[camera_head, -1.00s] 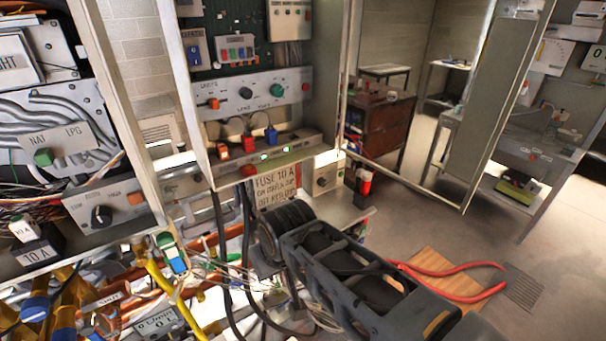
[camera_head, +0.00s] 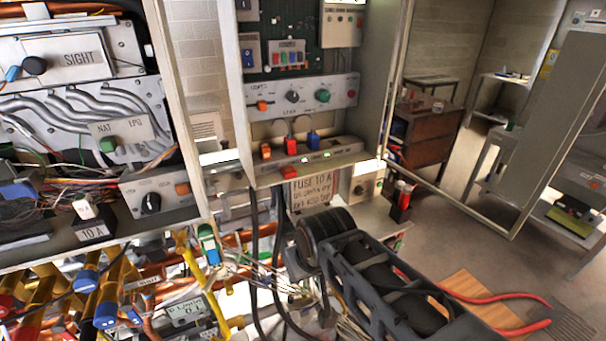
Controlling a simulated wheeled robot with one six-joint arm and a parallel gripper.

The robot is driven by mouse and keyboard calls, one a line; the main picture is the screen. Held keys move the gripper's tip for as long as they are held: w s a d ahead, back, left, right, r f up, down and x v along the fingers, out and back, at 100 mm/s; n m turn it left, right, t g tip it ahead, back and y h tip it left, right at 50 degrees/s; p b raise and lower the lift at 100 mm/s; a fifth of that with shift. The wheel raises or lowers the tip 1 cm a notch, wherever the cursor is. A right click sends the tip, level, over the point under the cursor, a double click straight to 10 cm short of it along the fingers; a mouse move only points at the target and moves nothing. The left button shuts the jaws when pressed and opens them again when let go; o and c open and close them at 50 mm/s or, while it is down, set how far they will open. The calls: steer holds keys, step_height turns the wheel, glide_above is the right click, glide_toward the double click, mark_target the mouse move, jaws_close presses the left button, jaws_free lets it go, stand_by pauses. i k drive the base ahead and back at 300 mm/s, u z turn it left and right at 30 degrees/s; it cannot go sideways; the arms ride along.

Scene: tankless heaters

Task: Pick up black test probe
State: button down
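I cannot make out a black test probe with certainty. A small red and black item (camera_head: 403,194) stands on the shelf to the right of the open cabinet, too small to tell whether it includes a probe. My dark arm reaches in from the lower right, its far end in front of the pipes and cables below the cabinet. My gripper's fingers cannot be made out; they are out of view or hidden behind the arm.
A control cabinet (camera_head: 300,93) stands in the centre, with a fuse label (camera_head: 312,190) below. Left are a heater panel (camera_head: 75,58), a 10 A block (camera_head: 92,232) and crowded pipes (camera_head: 100,290).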

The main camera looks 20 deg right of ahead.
mark_target(399, 187)
steer(key=k, duration=0.5)
steer(key=u, duration=3.4)
steer(key=k, duration=2.9)
steer(key=z, duration=1.8)
steer(key=i, duration=0.5)
